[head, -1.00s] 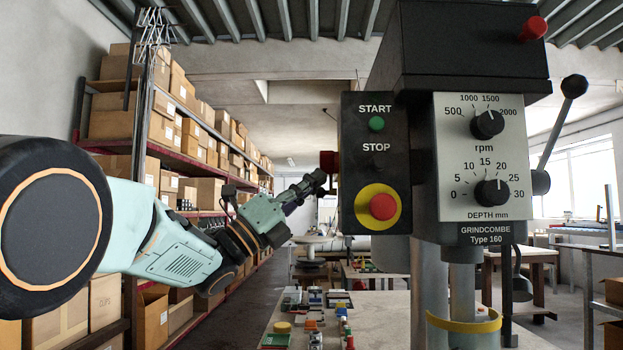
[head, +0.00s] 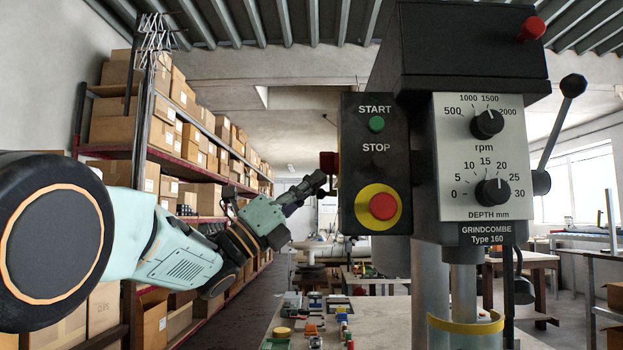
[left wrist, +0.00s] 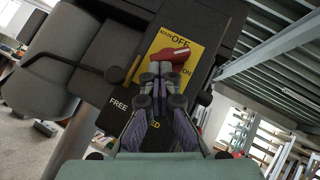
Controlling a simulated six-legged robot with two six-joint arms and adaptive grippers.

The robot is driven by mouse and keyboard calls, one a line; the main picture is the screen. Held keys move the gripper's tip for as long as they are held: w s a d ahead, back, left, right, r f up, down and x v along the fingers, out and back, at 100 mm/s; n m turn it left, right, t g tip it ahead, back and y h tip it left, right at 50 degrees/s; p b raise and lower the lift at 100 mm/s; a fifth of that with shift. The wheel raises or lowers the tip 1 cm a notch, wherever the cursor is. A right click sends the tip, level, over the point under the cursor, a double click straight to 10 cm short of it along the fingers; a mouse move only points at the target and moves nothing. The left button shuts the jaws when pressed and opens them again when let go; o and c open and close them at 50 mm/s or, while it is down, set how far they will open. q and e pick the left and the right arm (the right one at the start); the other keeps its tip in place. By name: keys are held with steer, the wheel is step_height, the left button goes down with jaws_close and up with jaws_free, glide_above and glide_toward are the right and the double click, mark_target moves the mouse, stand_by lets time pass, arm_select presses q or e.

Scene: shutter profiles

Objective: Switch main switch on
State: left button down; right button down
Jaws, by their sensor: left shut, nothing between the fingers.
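The main switch shows in the left wrist view as a yellow plate (left wrist: 188,42) marked MAIN, OFF and ON, with a red handle (left wrist: 170,55) across it. In the head view a dark red part (head: 328,161) sticks out from the left side of the drill's control box, edge on; its lettering is hidden there. My left gripper (head: 319,180) is shut and empty beside this part. In the left wrist view its fingertips (left wrist: 161,70) lie just in front of the red handle and partly cover it. I cannot tell whether they touch. My right gripper is not in view.
The front panel holds a green START button (head: 376,124), a STOP button, and a red emergency button (head: 383,206) on yellow. Speed and depth knobs sit right of it. A bench (head: 385,318) with small items stands below. Shelves of boxes (head: 165,130) line the left.

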arm_select(q)
steer(key=shift+w+m+g+h+b, duration=0.2)
steer(key=shift+m+g+h+b, duration=0.35)
steer(key=shift+m+g+b, duration=0.5)
steer(key=shift+w+m+g+h+b, duration=0.15)
steer(key=shift+m+g+h+b, duration=0.5)
steer(key=shift+m, duration=0.7)
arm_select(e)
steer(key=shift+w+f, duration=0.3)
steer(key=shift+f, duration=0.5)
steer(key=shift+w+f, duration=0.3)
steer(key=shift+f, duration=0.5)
arm_select(q)
steer(key=shift+w+m+g+h, duration=0.15)
steer(key=shift+m+g+h, duration=0.05)
steer(key=shift+m+g, duration=0.8)
steer(key=shift+w+m+g+h, duration=0.15)
steer(key=shift+m+g+h, duration=0.05)
steer(key=shift+m+g, duration=0.75)
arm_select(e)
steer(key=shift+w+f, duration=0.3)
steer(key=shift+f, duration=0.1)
arm_select(q)
steer(key=shift+g, duration=0.25)
